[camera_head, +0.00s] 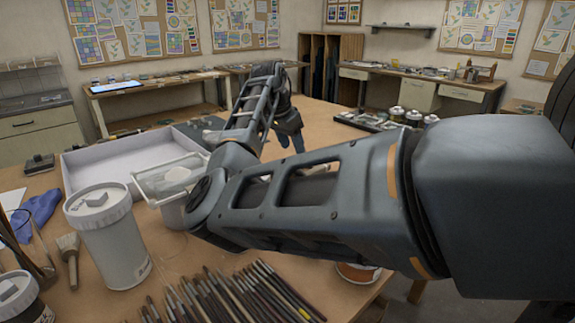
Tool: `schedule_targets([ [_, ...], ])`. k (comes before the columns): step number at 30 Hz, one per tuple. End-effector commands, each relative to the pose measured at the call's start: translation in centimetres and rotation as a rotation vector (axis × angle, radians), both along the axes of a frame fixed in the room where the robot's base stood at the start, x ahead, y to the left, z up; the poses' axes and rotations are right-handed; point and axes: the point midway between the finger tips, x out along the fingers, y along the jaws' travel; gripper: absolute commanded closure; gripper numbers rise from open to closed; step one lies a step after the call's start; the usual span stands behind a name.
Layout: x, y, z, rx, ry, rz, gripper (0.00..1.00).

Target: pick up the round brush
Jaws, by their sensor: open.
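Several thin brushes with dark handles (232,298) lie side by side at the front edge of the table. I cannot tell which of them, if any, is the round brush. A wider brush with pale bristles (68,248) is at the left, beside the large white tub. My gripper (291,143) is at the far side of the table, pointing down, its fingers open and small in view. It is well away from the thin brushes. My arm crosses the middle of the view and hides part of the table.
A white tray (80,170) and a clear plastic container (150,185) stand left of my arm. A white lidded tub (118,245) stands in front of them. A blue cloth (42,206) lies far left. Several jars (413,118) stand behind my arm. Bare tabletop (172,245) shows behind the thin brushes.

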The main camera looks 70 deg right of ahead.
Motion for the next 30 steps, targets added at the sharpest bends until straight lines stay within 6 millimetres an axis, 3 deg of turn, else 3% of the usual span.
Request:
schedule_targets([
  [15, -0.6, -2.6, -5.5, -0.001, 0.001, 0.006, 0.47],
  [25, -0.7, -2.8, -6.1, -0.002, 0.000, 0.007, 0.47],
  [30, -0.6, -2.8, -6.1, -0.004, -0.001, 0.007, 0.63],
])
